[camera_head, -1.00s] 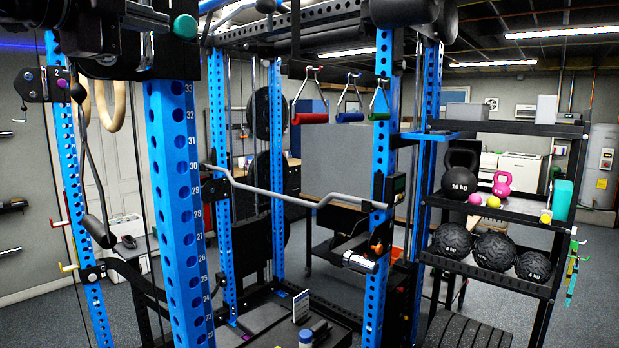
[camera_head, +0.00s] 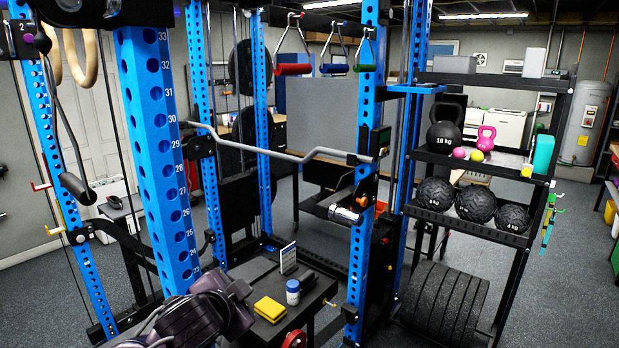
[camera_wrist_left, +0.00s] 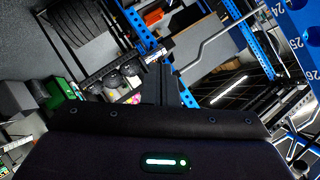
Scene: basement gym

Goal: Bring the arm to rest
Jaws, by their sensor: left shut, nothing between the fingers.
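My left arm and gripper (camera_head: 215,308) show as a dark, rounded shape at the bottom left of the head view, in front of the blue rack upright (camera_head: 157,150) and left of a black bench top. In the left wrist view, a dark housing with a green light fills the bottom. The narrow dark fingers (camera_wrist_left: 168,88) show above it, together and with nothing held. Dark shading hides the exact fingertips. My right gripper is in neither view.
The black bench top (camera_head: 325,290) holds a yellow block (camera_head: 269,309), a small white-and-blue bottle (camera_head: 292,291) and a card (camera_head: 288,258). A grey bar (camera_head: 270,153) crosses the rack. A shelf (camera_head: 480,170) with balls stands right. Open floor (camera_head: 560,290) lies beyond.

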